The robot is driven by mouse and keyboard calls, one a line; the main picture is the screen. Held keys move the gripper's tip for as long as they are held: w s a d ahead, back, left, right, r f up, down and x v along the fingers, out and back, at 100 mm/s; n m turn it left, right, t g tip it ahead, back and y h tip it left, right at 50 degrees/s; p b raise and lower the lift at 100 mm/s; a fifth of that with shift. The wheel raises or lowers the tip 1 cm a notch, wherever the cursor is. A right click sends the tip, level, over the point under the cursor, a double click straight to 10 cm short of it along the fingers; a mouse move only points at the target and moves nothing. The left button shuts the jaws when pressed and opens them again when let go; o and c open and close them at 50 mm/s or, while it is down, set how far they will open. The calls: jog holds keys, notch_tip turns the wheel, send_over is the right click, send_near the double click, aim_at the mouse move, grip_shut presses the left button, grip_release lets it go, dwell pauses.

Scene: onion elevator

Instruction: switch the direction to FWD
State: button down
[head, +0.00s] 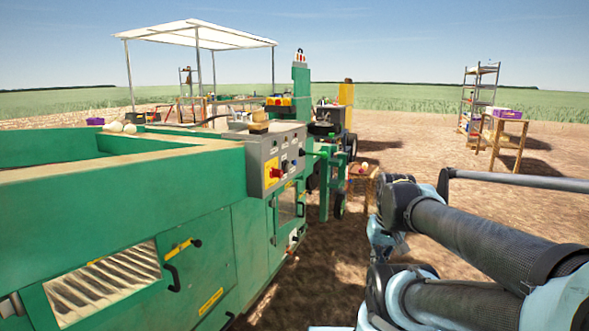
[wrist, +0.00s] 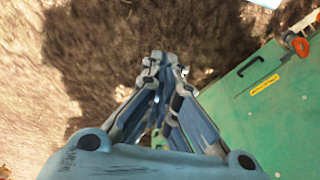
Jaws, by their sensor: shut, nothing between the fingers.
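The grey control box (head: 275,160) is on the end of the green machine, near the middle of the head view. Its face has a red switch on a yellow plate (head: 272,172) and several small knobs and buttons; their labels are too small to read, so I cannot tell which one sets direction. My gripper (wrist: 164,62) is shut and empty in the wrist view, over bare soil and left of a green machine panel. It is well apart from any control. In the head view my arm is at the right and the fingers are not clearly visible.
The green machine (head: 120,220) fills the left side, with door handles standing out from its panels. A wooden table with a purple crate (head: 507,114) and a metal shelf (head: 478,98) stand far right. Open soil lies between the machine and the shelf.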

aim_at(286, 168)
jog(key=w+a+r+m+y, duration=0.1)
jog(key=w+a+r+y, duration=0.3)
jog(key=w, duration=0.5)
jog(key=w+a+r+t+y, duration=0.1)
jog(key=w+a+r+y, duration=0.2)
jog(key=w+a, duration=0.45)
jog(key=w+a+r+m+y, duration=0.1)
jog(key=w+a+r+y, duration=0.25)
jog(key=w, duration=0.75)
jog(key=w+d+f+m+t+y, duration=0.1)
jog(key=w+y, duration=0.6)
jog(key=w, duration=1.4)
jog(key=shift+d+f+m+t+y, duration=0.25)
jog(key=shift+m+t, duration=0.35)
jog(key=shift+t, duration=0.6)
jog(key=shift+a+r, duration=0.15)
jog(key=x, duration=1.3)
jog(key=shift+a+r, duration=0.2)
jog(key=shift+a, duration=0.15)
jog(key=shift+w, duration=0.1)
